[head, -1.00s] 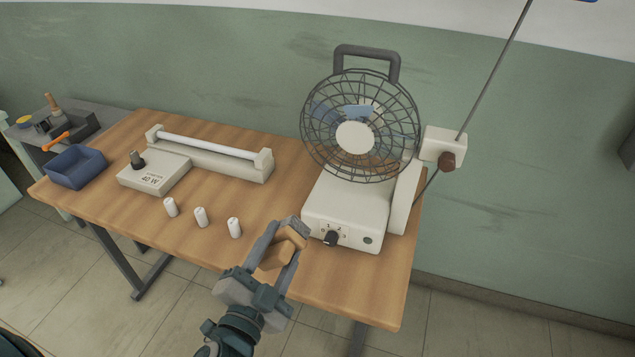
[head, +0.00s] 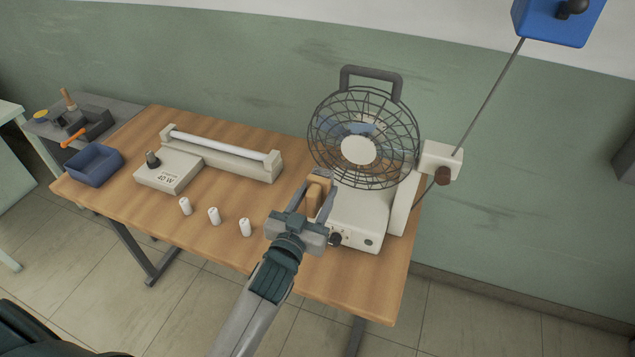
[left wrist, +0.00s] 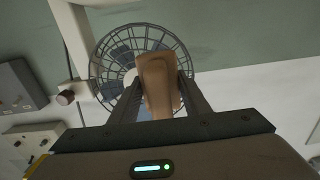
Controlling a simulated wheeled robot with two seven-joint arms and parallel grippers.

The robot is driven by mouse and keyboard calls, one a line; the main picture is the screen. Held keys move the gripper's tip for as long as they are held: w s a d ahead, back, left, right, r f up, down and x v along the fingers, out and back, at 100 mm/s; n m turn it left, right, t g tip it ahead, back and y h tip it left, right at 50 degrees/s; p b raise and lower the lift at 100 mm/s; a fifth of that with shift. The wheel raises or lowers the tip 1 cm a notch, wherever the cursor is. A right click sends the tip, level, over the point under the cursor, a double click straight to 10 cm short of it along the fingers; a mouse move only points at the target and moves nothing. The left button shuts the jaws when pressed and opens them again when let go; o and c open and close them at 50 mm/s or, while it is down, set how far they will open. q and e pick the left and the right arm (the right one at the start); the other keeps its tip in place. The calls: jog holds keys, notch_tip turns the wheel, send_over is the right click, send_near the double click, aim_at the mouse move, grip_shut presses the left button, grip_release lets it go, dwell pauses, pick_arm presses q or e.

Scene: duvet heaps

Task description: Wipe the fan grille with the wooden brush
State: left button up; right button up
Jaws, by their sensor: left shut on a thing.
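The fan grille (head: 364,138) is a round dark wire cage with a white hub, on a white fan base (head: 357,215) at the right end of the table. My left gripper (head: 318,200) is shut on the wooden brush (head: 315,194), just in front of the grille's lower left side. In the left wrist view the brush (left wrist: 157,84) stands between the fingers, with the grille (left wrist: 113,62) behind it and partly hidden by it. I cannot tell whether the brush touches the wires. My right gripper is not in view.
A white socket box (head: 440,158) with a cable is right of the fan. A blue wall box (head: 556,20) hangs above.

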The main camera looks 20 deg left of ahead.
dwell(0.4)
pick_arm(q)
jog(key=shift+w, duration=0.15)
jog(key=w+b, duration=0.2)
jog(key=w, duration=0.3)
jog(key=shift+w+d, duration=0.1)
jog(key=shift+w, duration=0.3)
jog(key=shift+w, duration=0.1)
dwell(0.7)
jog(key=shift+w, duration=0.9)
jog(key=shift+d, duration=0.15)
jog(key=shift+s+d, duration=0.2)
jog(key=shift+d, duration=1.65)
